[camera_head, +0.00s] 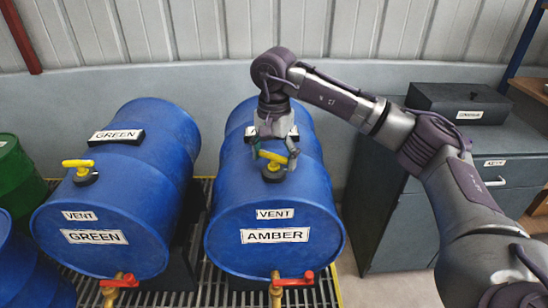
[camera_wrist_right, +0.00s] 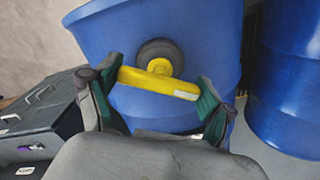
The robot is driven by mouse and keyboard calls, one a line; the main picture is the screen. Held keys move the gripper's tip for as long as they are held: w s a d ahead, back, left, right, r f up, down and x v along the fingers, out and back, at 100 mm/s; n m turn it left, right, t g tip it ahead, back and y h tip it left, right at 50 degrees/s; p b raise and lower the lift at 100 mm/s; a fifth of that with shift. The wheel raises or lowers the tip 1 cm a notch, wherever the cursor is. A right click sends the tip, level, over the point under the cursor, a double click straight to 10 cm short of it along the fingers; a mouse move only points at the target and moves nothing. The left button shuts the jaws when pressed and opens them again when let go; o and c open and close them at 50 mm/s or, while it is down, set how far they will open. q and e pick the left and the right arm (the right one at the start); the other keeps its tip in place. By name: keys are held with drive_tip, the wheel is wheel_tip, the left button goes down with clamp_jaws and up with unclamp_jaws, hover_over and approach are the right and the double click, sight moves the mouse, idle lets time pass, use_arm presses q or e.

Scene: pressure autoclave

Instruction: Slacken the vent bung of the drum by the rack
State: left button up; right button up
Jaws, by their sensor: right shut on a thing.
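A blue drum labelled AMBER (camera_head: 230,215) lies on its side in the middle of the head view. Its vent bung (camera_head: 272,172) has a yellow bar handle on a dark round base, above a VENT label. In the right wrist view the yellow handle (camera_wrist_right: 150,80) lies crosswise between the fingers. My right gripper (camera_head: 275,158) reaches down over the drum and is shut on this handle, one finger at each end. A second blue drum labelled GREEN (camera_head: 140,205) lies to the left with a similar yellow-handled bung (camera_head: 79,171). My left gripper is out of view.
Red-handled taps (camera_head: 292,279) (camera_head: 120,281) sit at the lower fronts of both drums. A grey cabinet (camera_head: 385,215) with a dark case (camera_head: 455,100) on top stands right. Part of a shelf with a blue post (camera_head: 527,40) shows far right. A green drum (camera_head: 18,175) is far left.

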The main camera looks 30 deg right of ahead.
sight(274, 157)
drive_tip(key=shift+r, duration=0.1)
idle(0.3)
drive_tip(key=o, duration=1)
wheel_tip(274, 157, up, 12)
drive_tip(key=shift+f, duration=0.1)
idle(0.3)
